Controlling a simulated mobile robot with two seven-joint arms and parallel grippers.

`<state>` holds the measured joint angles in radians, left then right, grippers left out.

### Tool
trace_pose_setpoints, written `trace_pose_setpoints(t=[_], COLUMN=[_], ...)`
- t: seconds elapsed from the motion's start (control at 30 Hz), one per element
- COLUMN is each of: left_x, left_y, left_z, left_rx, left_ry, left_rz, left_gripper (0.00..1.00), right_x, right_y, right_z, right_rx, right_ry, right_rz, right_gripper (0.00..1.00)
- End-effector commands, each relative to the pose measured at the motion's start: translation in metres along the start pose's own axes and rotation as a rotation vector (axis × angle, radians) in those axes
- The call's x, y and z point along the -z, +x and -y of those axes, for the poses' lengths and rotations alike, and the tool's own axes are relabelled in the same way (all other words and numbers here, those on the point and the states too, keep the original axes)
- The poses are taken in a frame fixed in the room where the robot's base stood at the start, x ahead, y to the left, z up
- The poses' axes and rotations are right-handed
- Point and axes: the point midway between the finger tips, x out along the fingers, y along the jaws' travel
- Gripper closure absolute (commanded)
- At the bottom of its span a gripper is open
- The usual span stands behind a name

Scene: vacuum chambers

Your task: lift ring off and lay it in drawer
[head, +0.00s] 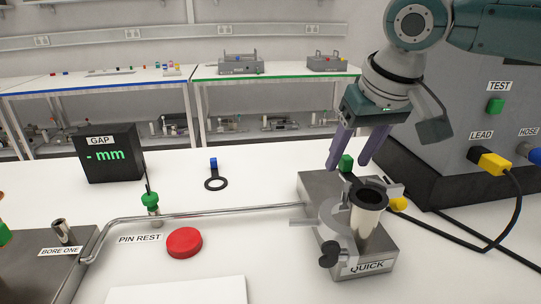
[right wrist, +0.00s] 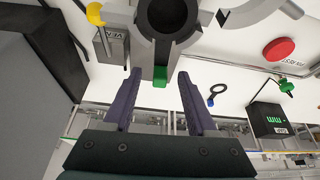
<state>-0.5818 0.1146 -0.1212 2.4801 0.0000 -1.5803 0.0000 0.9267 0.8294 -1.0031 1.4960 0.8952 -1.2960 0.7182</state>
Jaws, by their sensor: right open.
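A steel tube with a black ring-shaped top (head: 369,197) stands upright on the metal block labelled QUICK (head: 318,190). The black round top (right wrist: 146,32) also shows in the right wrist view, with a green tab (right wrist: 160,72) at its edge. This tab (head: 346,161) shows behind the tube in the head view. An open grey clamp (head: 333,222) is around or beside the tube. My right gripper (head: 347,165) is open and empty, above the block's far side, its fingers either side of the green tab, apart from it. I cannot make out a drawer. My left gripper is out of view.
A dark ring with a blue tab (head: 215,184) lies flat on the white table. A red disc (head: 184,242), the gap display (head: 110,155) and a thin pipe (head: 205,214) are left of the block. A grey cabinet (head: 450,115) with cables stands at right.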

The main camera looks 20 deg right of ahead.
Motion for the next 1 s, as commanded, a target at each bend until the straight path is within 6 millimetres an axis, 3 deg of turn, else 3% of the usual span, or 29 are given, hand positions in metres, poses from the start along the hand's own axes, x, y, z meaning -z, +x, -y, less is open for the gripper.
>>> trace_pose_setpoints(t=[0.2, 0.7, 1.0], left_x=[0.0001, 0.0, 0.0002], left_y=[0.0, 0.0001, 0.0], left_z=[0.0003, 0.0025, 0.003], left_rx=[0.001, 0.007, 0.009], left_ry=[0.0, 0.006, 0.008], left_rz=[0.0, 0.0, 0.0], left_gripper=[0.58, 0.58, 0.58], right_x=[0.0002, 0.0002, 0.0003], right_y=[0.0004, 0.0001, 0.0], right_z=[-0.0001, -0.0003, -0.0002], right_rx=[0.0, 0.0, 0.0], right_ry=[0.0, 0.0, 0.0], right_rz=[-0.001, -0.001, -0.001], right_gripper=[0.45, 1.0, 1.0])
